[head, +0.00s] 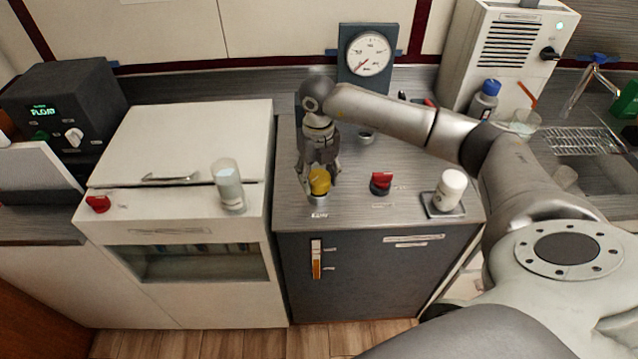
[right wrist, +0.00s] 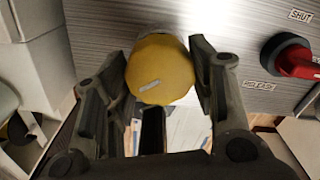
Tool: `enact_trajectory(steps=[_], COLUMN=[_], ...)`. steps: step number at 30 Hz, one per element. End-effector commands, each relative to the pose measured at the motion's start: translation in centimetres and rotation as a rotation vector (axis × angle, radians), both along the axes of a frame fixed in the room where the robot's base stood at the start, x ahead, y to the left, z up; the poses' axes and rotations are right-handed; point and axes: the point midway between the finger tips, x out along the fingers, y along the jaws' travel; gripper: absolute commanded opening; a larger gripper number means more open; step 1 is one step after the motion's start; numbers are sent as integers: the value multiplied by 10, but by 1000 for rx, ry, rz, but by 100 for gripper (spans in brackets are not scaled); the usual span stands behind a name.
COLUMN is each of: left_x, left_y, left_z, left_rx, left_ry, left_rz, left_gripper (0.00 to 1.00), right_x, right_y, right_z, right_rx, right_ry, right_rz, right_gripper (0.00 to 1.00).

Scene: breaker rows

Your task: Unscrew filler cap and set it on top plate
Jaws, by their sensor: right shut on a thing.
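The yellow filler cap (head: 319,181) is at the front left of the brushed metal top plate (head: 400,212), over a short metal neck. I cannot tell whether it is still seated on the neck. My right gripper (head: 320,176) comes down from above and behind, with its fingers on both sides of the cap. In the right wrist view the cap (right wrist: 160,70) sits between the two fingers (right wrist: 162,80), and a pale mark shows on its face. My left gripper is not in view.
A red knob (head: 381,182) and a white jar on a small pad (head: 450,187) stand on the plate to the right. A glass cylinder (head: 228,186) stands on the white cabinet to the left. A gauge (head: 368,54) stands behind. Plate between cap and red knob is clear.

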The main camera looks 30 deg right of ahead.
Motion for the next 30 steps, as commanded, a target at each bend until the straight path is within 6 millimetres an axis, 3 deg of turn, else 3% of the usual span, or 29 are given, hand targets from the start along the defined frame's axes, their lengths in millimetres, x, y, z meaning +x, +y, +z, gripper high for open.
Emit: enact_trajectory(steps=[21,30], left_x=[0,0], left_y=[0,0], left_z=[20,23], left_rx=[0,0], left_ry=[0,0], left_rz=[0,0], left_gripper=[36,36], right_x=[0,0], right_y=[0,0], right_z=[31,35], right_rx=[1,0], right_ry=[-1,0], right_rz=[-1,-1], right_gripper=[30,30])
